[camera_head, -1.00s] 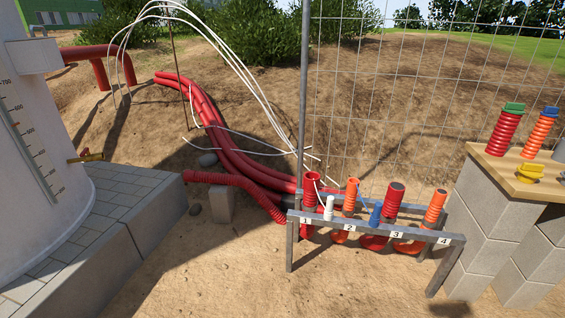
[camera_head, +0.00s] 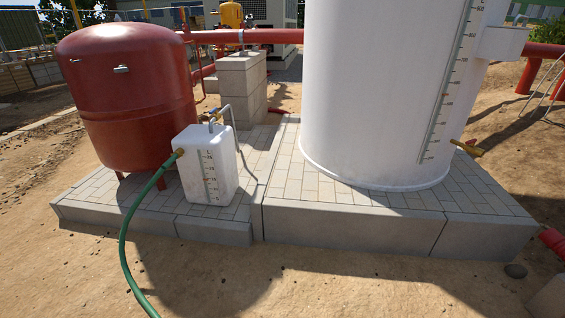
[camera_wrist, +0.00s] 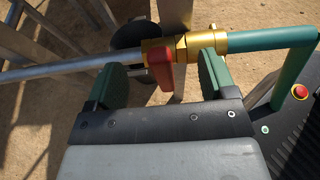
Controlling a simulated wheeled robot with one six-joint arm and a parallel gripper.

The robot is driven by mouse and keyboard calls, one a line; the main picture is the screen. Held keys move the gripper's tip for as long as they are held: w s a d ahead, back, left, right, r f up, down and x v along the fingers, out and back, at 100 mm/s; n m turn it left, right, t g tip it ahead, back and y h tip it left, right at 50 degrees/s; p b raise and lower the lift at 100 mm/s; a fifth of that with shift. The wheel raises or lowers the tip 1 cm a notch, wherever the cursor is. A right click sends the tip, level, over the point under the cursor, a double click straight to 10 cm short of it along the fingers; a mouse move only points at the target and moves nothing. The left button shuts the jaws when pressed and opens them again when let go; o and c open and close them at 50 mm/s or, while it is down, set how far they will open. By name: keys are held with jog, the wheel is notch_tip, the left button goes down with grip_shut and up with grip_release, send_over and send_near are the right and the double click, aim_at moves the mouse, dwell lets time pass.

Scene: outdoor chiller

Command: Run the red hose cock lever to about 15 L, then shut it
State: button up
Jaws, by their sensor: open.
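The red lever (camera_wrist: 160,66) sits on the brass hose cock (camera_wrist: 185,47) in the wrist view. A metal pipe (camera_wrist: 60,68) joins the cock at left and a green hose (camera_wrist: 272,38) at right. My gripper (camera_wrist: 162,76) is open, with one green pad on each side of the lever and visible gaps to it. In the head view, a white container (camera_head: 205,165) with a graduated scale stands on the paved plinth. A green hose (camera_head: 126,225) runs to its brass fitting. The scale's reading is too small to tell. My gripper is outside the head view.
A red vessel (camera_head: 125,95) stands left of the container, and a tall white tank (camera_head: 380,90) with its own scale stands right. The plinth's grey edge (camera_head: 350,232) fronts sandy open ground. Metal bars (camera_wrist: 70,25) lie at the wrist view's upper left.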

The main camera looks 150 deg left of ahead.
jog(key=p+v, duration=0.2)
jog(key=v, duration=0.5)
jog(key=shift+p, duration=0.4)
